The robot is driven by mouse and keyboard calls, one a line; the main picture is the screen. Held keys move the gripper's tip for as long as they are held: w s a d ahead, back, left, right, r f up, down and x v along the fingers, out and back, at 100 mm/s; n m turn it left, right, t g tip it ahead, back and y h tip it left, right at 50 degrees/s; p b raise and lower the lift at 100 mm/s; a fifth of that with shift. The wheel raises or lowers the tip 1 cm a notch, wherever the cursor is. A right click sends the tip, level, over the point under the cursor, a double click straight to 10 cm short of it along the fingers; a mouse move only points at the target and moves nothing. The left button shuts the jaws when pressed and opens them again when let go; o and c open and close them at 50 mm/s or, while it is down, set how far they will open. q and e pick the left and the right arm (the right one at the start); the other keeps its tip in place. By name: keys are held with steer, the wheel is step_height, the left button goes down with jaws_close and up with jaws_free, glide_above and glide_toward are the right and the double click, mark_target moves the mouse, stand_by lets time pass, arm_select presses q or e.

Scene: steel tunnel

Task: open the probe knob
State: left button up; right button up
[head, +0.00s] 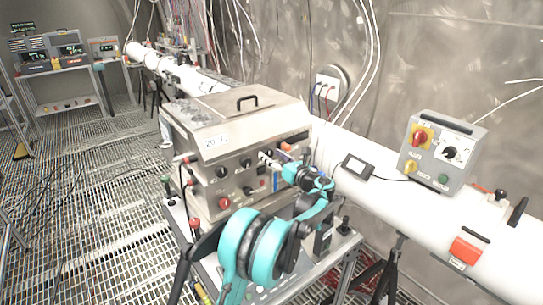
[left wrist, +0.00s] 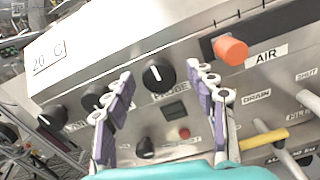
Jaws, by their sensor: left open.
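The probe knob (left wrist: 157,75) is a round black knob with a white pointer line, on the steel front panel above the partly covered PROBE label (left wrist: 171,90). My left gripper (left wrist: 159,82) is open, with its purple-padded fingers on either side of the knob in the left wrist view. The knob shows between the fingertips, and I cannot tell whether they touch it. In the head view my left gripper (head: 272,159) is in front of the steel box's panel and hides part of it; I cannot make out the probe knob clearly there. My right gripper is not in view.
An orange AIR knob (left wrist: 231,50) sticks out right of the fingers. Another black knob (left wrist: 95,98) is close to the left finger. A lower black knob (left wrist: 145,147) and a yellow handle (left wrist: 262,139) are nearby. A white pipe (head: 400,205) runs right of the steel box (head: 240,135).

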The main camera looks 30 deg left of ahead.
arm_select(q)
steer(key=shift+x, duration=0.95)
steer(key=shift+r, duration=0.1)
steer(key=c, duration=1.2)
steer(key=shift+o, duration=0.2)
